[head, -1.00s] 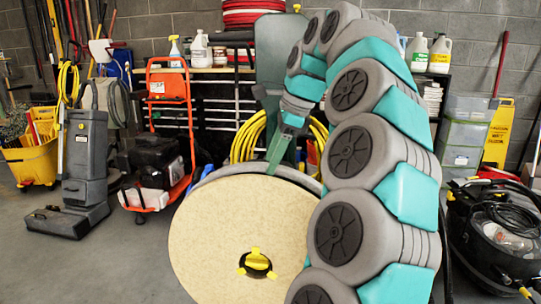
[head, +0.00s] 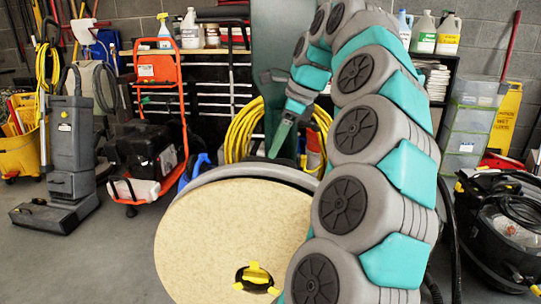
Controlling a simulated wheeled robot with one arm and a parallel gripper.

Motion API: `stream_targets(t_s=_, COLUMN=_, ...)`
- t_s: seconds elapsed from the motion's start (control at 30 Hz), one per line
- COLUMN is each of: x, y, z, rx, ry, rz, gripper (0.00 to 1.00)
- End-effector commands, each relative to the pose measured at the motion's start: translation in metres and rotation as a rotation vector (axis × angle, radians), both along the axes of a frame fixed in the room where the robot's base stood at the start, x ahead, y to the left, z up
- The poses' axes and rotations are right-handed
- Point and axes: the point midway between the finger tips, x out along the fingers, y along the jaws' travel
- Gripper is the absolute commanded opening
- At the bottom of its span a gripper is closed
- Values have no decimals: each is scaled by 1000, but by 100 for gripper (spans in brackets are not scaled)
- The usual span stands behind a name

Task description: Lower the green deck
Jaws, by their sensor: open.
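A yellow centre piece (head: 256,277) sits in the pad's dark hole. The deck's grey rim shows along the top of the pad; its right side is hidden by my arm. My gripper (head: 274,150) is open, with its green fingers pointing down just above the deck's upper edge. I cannot tell whether they touch it.
An orange-framed machine (head: 160,70) and a grey upright vacuum (head: 72,150) stand left. A yellow hose coil (head: 243,132) hangs behind the deck. A black vacuum (head: 500,230) and clear bins (head: 470,115) are at right. Grey floor (head: 110,260) is clear at front left.

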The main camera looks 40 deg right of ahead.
Motion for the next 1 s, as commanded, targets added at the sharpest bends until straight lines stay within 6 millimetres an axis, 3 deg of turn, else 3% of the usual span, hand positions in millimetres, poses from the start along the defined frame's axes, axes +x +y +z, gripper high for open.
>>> stream_targets(t_s=0.3, x=12, y=6, z=-30, rx=1, ry=0, rz=1, gripper=59)
stream_targets(t_s=0.77, x=15, y=8, z=-38, rx=0, ry=-2, rz=1, gripper=59)
stream_targets(t_s=1.0, x=15, y=8, z=-38, rx=0, ry=-2, rz=1, gripper=35)
